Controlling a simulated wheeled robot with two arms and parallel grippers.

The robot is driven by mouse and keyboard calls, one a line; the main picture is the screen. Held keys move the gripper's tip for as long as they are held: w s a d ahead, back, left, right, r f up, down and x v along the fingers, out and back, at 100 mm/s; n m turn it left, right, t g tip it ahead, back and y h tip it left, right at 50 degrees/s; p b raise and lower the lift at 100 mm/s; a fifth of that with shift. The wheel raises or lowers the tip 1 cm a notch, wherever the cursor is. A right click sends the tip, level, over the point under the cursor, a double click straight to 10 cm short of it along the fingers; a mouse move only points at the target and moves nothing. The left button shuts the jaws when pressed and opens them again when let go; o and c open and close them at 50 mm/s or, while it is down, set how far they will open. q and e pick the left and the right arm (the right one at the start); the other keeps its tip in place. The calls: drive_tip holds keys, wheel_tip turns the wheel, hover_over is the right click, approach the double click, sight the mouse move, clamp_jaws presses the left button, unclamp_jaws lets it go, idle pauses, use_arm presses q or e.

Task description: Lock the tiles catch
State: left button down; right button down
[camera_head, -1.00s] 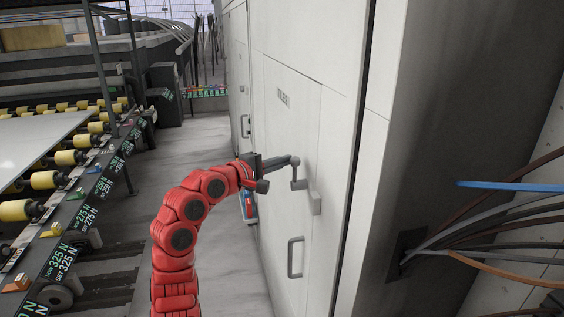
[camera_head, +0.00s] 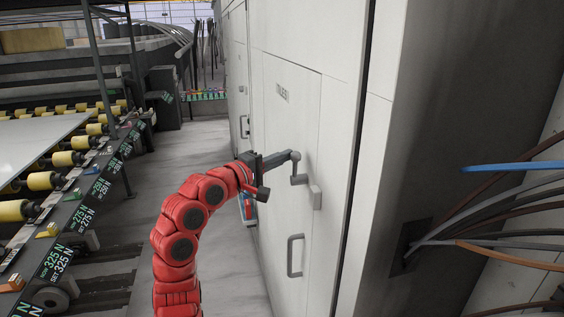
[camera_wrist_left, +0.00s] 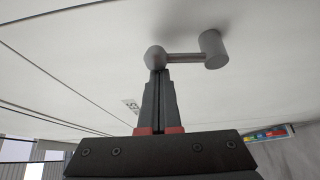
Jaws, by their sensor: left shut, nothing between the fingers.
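The catch (camera_head: 316,197) is a small grey metal fitting on the white cabinet door (camera_head: 283,135), below a label (camera_head: 281,92) that seems to read TILES. In the left wrist view the catch shows as a thick cylinder (camera_wrist_left: 212,50) on the door, with a thin bar running left to a round knob (camera_wrist_left: 155,57). My left gripper (camera_head: 294,156) is shut and empty. Its fingertips (camera_wrist_left: 160,72) are at the knob, touching it or very close; I cannot tell which. The fingers hide part of the knob's underside. My right gripper is out of view.
A grey pull handle (camera_head: 295,256) sits lower on the door. Cables (camera_head: 500,225) jut out at the right. A roller conveyor (camera_head: 70,160) with a pale slab runs along the left. The floor (camera_head: 195,140) between conveyor and cabinet is clear.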

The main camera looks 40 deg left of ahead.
use_arm(q)
drive_tip(key=s+d+f+m+t+h+b, duration=0.2)
drive_tip(key=s+d+f+m+h+b, duration=0.2)
drive_tip(key=m+b, duration=1.1)
drive_tip(key=d+f+h+b, duration=0.1)
drive_tip(key=h+b, duration=0.2)
drive_tip(key=b, duration=0.7)
drive_tip(key=shift+s+m+t, duration=0.15)
drive_tip(key=shift+m+t, duration=0.25)
drive_tip(key=shift+d+f, duration=0.15)
drive_tip(key=shift+f, duration=0.15)
